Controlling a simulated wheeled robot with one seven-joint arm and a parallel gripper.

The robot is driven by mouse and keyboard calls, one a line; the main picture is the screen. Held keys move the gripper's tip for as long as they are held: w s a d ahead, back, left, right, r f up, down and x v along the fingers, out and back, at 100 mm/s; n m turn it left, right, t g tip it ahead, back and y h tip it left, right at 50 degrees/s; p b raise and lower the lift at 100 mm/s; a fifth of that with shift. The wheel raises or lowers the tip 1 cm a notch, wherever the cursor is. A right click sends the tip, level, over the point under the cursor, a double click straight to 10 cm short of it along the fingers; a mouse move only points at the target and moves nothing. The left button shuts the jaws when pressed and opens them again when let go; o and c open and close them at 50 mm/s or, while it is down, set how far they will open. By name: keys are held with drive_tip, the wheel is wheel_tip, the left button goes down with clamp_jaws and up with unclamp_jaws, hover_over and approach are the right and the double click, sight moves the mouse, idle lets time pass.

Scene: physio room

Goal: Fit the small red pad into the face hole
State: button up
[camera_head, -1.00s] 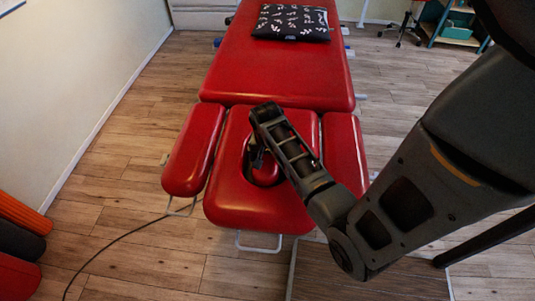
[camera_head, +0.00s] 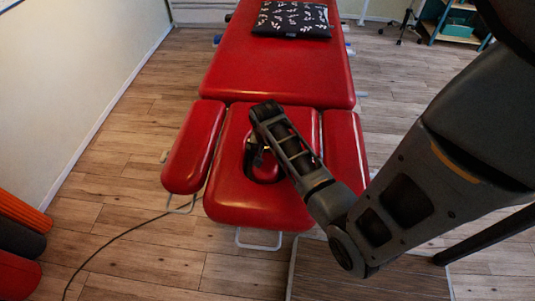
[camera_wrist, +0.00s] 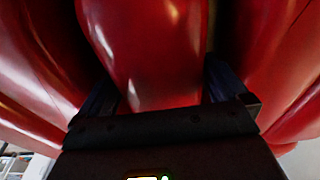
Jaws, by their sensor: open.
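The small red pad (camera_head: 266,169) is at the face hole (camera_head: 247,184) in the head section of the red treatment table (camera_head: 278,75). Dark gaps show around part of the pad; my arm hides the rest, so I cannot tell how deep or level it sits. My gripper (camera_head: 257,156) is over the hole, reaching down at the pad. In the wrist view, the pad (camera_wrist: 150,40) lies between the two spread fingers of my gripper (camera_wrist: 161,92). The fingers are open, and whether either touches the pad is unclear.
Red armrests flank the head section at left (camera_head: 194,148) and right (camera_head: 345,150). A dark patterned cushion (camera_head: 291,19) lies at the table's far end. Red, orange and dark rolls (camera_head: 20,240) lie at lower left. A cable (camera_head: 120,237) crosses the floor.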

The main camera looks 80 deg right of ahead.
drive_tip(key=shift+a+r, duration=0.2)
drive_tip(key=shift+r, duration=1.1)
drive_tip(key=shift+a+r, duration=0.2)
drive_tip(key=shift+r, duration=1.05)
drive_tip(key=shift+a+r, duration=0.2)
drive_tip(key=shift+r, duration=1.1)
